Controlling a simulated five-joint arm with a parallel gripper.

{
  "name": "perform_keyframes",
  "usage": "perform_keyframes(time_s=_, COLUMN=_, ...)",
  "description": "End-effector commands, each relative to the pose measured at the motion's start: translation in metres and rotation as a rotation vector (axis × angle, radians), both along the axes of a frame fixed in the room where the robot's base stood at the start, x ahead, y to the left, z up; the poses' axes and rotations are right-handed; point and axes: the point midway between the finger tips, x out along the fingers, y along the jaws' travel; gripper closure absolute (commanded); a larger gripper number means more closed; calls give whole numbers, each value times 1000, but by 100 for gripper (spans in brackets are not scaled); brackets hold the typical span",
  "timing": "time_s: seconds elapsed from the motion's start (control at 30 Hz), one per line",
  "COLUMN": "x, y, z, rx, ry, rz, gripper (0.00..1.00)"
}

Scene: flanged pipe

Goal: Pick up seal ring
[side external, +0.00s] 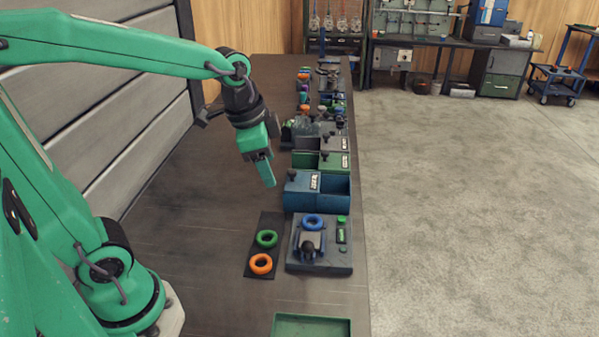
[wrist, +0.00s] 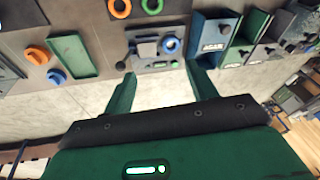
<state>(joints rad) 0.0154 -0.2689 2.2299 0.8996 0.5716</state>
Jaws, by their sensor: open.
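Three rings are in the side view. A green ring (side external: 267,239) and an orange ring (side external: 261,264) lie on a dark mat (side external: 264,220). A blue ring (side external: 313,222) is on a grey fixture (side external: 330,264) to their right. I cannot tell which one is the seal ring. In the wrist view the orange ring (wrist: 121,8) and green ring (wrist: 152,6) are at the top edge, and the blue ring (wrist: 170,45) is below them. My gripper (side external: 267,182) hangs above the bench, well clear of the rings. Its two fingers (wrist: 160,76) are apart and empty.
A blue bin (side external: 303,199) and green bin (side external: 305,160) stand behind the fixture, with more parts farther back. A green tray (side external: 312,326) is at the near edge. The bench left of the mat is clear. A panelled wall borders the left.

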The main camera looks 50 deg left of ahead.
Motion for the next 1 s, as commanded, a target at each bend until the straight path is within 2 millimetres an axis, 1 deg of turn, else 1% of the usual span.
perform_keyframes(time_s=0.03, x=9, y=-1, z=-6, rx=12, ry=22, rz=-44, gripper=43)
perform_keyframes(time_s=0.1, x=20, y=-2, z=-13, rx=28, ry=44, rz=-107, gripper=43)
perform_keyframes(time_s=0.37, x=59, y=-5, z=-44, rx=75, ry=129, rz=-343, gripper=43)
perform_keyframes(time_s=0.6, x=91, y=-8, z=-82, rx=103, ry=203, rz=-565, gripper=43)
perform_keyframes(time_s=0.8, x=109, y=-10, z=-111, rx=112, ry=248, rz=-714, gripper=43)
perform_keyframes(time_s=0.9, x=114, y=-11, z=-119, rx=114, ry=259, rz=-756, gripper=43)
perform_keyframes(time_s=1.0, x=116, y=-11, z=-124, rx=114, ry=264, rz=-779, gripper=43)
